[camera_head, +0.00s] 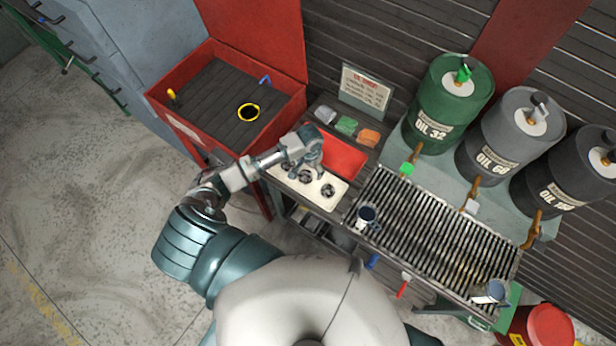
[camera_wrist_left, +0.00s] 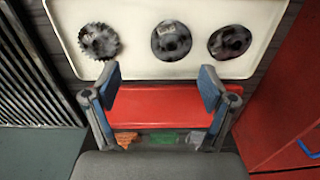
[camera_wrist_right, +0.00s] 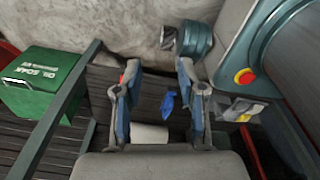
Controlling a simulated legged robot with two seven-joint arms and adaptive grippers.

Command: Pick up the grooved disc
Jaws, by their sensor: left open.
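Three dark round parts lie in a row on a cream tray (camera_head: 338,203). In the left wrist view, the left one is a toothed wheel (camera_wrist_left: 99,41). The middle disc (camera_wrist_left: 171,40) and the right disc (camera_wrist_left: 230,41) have smoother rims and dark patches. I cannot tell for sure which is the grooved disc. My left gripper (camera_wrist_left: 158,80) is open and empty above the tray's edge and the red bin (camera_wrist_left: 160,98), its fingertips apart from the discs. In the head view, the left gripper (camera_head: 316,172) partly covers the row. My right gripper (camera_wrist_right: 158,72) is open and empty.
Grey, green (camera_head: 346,125) and orange (camera_head: 368,137) blocks lie behind the bin. A slatted grate (camera_head: 430,235) with mugs (camera_head: 367,216) stands right, below oil drums (camera_head: 447,100). A red washer box (camera_head: 215,95) stands left. A green box (camera_wrist_right: 42,83) shows in the right wrist view.

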